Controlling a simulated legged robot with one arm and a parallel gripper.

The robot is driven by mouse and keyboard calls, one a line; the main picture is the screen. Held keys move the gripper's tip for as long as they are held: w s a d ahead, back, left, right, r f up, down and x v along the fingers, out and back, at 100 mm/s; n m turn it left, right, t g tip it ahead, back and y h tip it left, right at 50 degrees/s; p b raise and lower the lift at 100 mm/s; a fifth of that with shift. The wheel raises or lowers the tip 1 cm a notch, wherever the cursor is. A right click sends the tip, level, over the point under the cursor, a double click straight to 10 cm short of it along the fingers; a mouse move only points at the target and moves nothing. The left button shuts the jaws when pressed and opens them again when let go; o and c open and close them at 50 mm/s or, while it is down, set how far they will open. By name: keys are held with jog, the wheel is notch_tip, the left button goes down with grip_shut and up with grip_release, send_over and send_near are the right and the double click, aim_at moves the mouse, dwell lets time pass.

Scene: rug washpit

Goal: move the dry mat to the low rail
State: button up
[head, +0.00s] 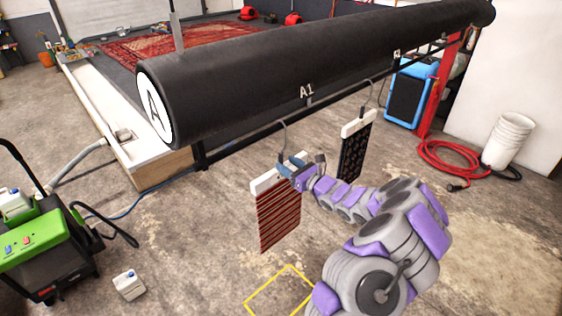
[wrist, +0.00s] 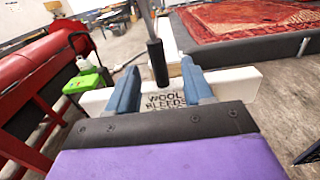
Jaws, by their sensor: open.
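A red striped mat (head: 280,221) hangs from a white header bar (head: 264,187) on a hook under the label A1 in the head view. A dark patterned mat (head: 356,151) hangs behind it to the right. I cannot tell which is dry. My gripper (head: 295,168) is at the striped mat's header. In the wrist view my open gripper (wrist: 160,84) has its blue fingers apart, overlapping the white bar (wrist: 242,78) lettered "WOOL BLEEDS", with the dark hook stem (wrist: 157,60) between them. I cannot tell whether they touch it. I cannot identify the low rail for certain.
A thick black tube (head: 230,82) marked A runs above the mats. A red beam (wrist: 35,70) is at left in the wrist view.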

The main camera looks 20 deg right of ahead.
aim_at(281, 159)
jog(key=shift+x, duration=1.9)
grip_shut()
jog(key=shift+r, duration=0.1)
dwell(0.4)
jog(key=shift+r+p, duration=0.9)
jog(key=shift+r, duration=1.3)
